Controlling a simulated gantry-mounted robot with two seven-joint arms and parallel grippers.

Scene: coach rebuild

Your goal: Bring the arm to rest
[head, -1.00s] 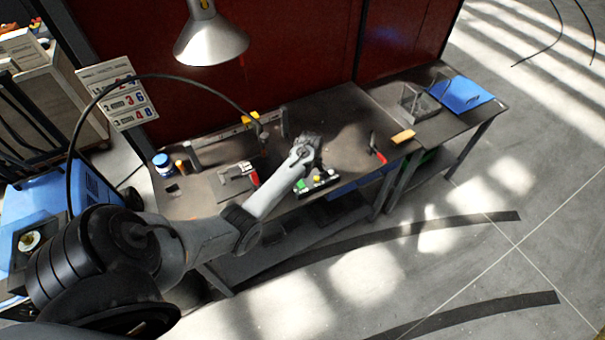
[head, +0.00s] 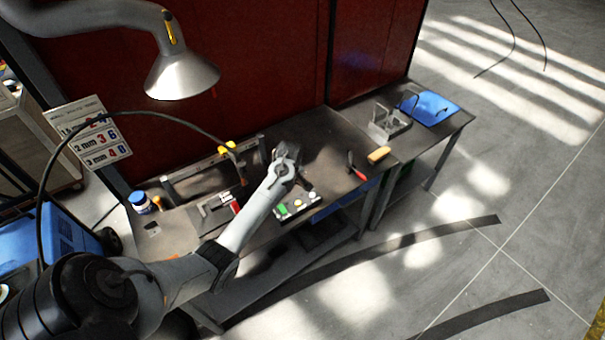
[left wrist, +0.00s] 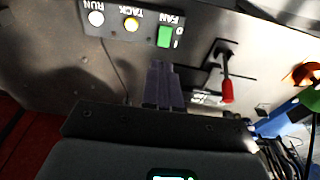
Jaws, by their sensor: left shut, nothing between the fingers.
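My left arm reaches in from the lower left of the head view. My left gripper (head: 287,158) is over the workbench (head: 325,135), just behind the control box (head: 297,207). In the left wrist view the two dark fingers (left wrist: 163,75) lie together, shut with nothing between them. The control box face (left wrist: 130,20) shows there upside down beyond the fingertips, with a white RUN button, a lit yellow TACK button and a green FAN switch. My right gripper is in neither view.
A clamp with a red handle (left wrist: 227,92) lies right of the fingers in the wrist view. A red-handled tool (head: 356,168) and a brush-like block (head: 379,154) lie to the right.

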